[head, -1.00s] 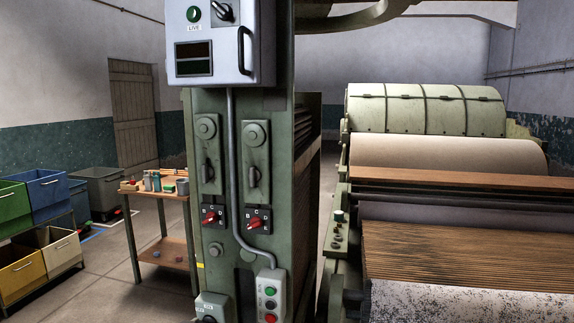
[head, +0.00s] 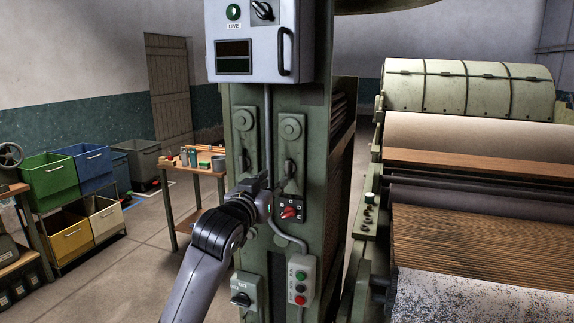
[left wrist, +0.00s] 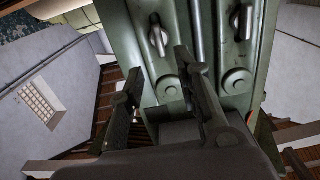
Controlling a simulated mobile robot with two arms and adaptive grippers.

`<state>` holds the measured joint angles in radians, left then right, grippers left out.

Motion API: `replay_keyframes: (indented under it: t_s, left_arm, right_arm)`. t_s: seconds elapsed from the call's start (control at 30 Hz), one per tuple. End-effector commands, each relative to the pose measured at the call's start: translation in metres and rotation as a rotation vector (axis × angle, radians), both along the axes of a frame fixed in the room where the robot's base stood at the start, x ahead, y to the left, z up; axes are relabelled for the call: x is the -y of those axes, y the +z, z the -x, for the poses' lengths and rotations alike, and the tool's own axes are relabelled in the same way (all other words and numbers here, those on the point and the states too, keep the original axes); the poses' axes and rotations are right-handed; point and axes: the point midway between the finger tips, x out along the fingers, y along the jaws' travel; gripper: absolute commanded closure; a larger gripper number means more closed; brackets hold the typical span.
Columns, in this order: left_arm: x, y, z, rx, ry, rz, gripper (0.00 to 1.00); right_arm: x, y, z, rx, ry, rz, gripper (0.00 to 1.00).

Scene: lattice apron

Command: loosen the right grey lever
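The right grey lever (head: 289,169) hangs under a round boss on the right plate of the green column. It also shows in the left wrist view (left wrist: 158,40), which looks upside down, so this lever is on the left there. The left grey lever (head: 248,160) is on the other plate, also in the wrist view (left wrist: 244,20). My left gripper (head: 272,183) is in front of the column, just below and left of the right lever. In the wrist view its fingers (left wrist: 157,62) are apart, empty, with the right lever beyond their tips. My right gripper is out of view.
A red selector switch (head: 290,212) is below the right lever; my left arm hides its neighbour. A grey conduit (head: 267,130) runs between the plates to a button box (head: 300,279). A grey control box (head: 258,40) overhangs above. The roller machine (head: 470,150) stands right.

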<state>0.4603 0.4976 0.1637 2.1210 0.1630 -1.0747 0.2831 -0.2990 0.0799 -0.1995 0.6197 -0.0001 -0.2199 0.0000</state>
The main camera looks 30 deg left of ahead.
Motion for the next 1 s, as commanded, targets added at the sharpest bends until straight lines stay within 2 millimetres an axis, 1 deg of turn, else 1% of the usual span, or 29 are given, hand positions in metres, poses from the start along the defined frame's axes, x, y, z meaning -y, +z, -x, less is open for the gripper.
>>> replay_keyframes:
  t_s: [0.03,0.1,0.3,0.5,0.7,0.93,1.0]
  left_arm:
    - [-0.003,0.003,-0.011,-0.003,0.001,0.002,0.69]
    - [-0.006,0.003,-0.026,-0.002,0.000,0.003,0.69]
    - [-0.015,0.003,-0.063,-0.002,0.000,0.001,0.69]
    - [-0.021,0.001,-0.087,-0.001,-0.001,0.000,0.69]
    - [-0.023,0.000,-0.096,0.000,-0.001,0.000,0.69]
    - [-0.023,-0.001,-0.096,0.000,-0.001,-0.001,0.69]
    - [-0.023,-0.001,-0.096,0.000,-0.001,0.000,0.72]
  right_arm:
    - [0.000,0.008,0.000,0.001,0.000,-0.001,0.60]
    - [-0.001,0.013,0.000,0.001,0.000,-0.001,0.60]
    - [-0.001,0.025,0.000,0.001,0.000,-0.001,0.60]
    - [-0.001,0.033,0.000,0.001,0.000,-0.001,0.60]
    - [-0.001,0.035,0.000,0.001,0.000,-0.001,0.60]
    - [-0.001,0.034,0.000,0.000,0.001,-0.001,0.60]
    - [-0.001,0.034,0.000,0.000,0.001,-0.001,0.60]
